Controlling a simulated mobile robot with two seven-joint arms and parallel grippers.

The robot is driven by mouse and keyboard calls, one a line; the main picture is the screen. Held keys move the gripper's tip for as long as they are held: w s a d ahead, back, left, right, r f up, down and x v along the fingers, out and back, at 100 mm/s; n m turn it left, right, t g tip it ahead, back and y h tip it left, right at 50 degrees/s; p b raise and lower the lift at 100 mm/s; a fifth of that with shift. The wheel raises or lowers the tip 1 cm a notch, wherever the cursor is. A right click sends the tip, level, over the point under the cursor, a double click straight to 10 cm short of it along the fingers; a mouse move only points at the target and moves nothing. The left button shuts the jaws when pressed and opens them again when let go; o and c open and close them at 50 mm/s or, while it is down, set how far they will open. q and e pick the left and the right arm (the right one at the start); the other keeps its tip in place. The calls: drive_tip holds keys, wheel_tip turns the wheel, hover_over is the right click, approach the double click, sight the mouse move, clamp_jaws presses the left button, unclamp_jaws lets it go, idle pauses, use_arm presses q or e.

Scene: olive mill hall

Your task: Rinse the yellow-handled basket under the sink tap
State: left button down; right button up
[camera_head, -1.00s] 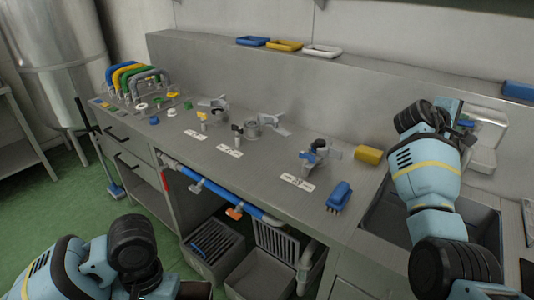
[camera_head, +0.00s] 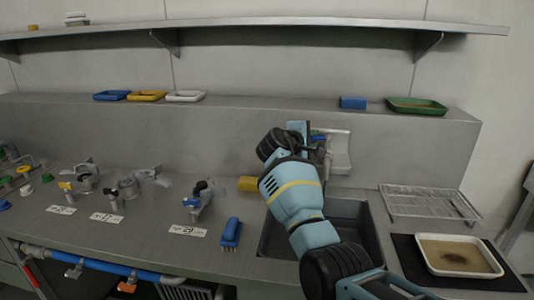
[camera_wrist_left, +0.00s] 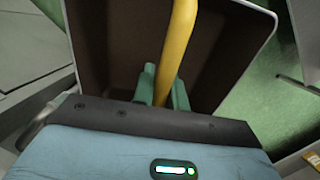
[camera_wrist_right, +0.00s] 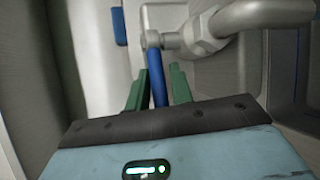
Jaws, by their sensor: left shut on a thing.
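The yellow-handled basket (camera_wrist_left: 105,45) shows in the left wrist view, with a dark brown inside and a pale rim. My left gripper (camera_wrist_left: 162,88) is shut on its yellow handle (camera_wrist_left: 180,40). Basket and left gripper are outside the head view. My right gripper (camera_head: 300,130) is above the back of the sink (camera_head: 352,213). In the right wrist view, the right gripper's green fingers (camera_wrist_right: 156,90) stand on either side of the tap's blue lever (camera_wrist_right: 156,72), with a small gap showing. The grey metal tap (camera_wrist_right: 205,30) is just beyond; the arm mostly hides it in the head view.
A wire rack (camera_head: 430,202) and a white tray with brown residue (camera_head: 458,257) are right of the sink. A blue brush (camera_head: 231,232) and a yellow block (camera_head: 248,184) are on its left. Metal parts with labels lie farther left. Small trays line the ledge.

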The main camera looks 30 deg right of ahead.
use_arm(q)
drive_tip(key=shift+w+r, duration=0.1)
drive_tip(key=shift+r, duration=0.35)
use_arm(e)
drive_tip(key=v, duration=1.1)
drive_tip(key=shift+a, duration=0.2)
drive_tip(key=shift+f, duration=0.1)
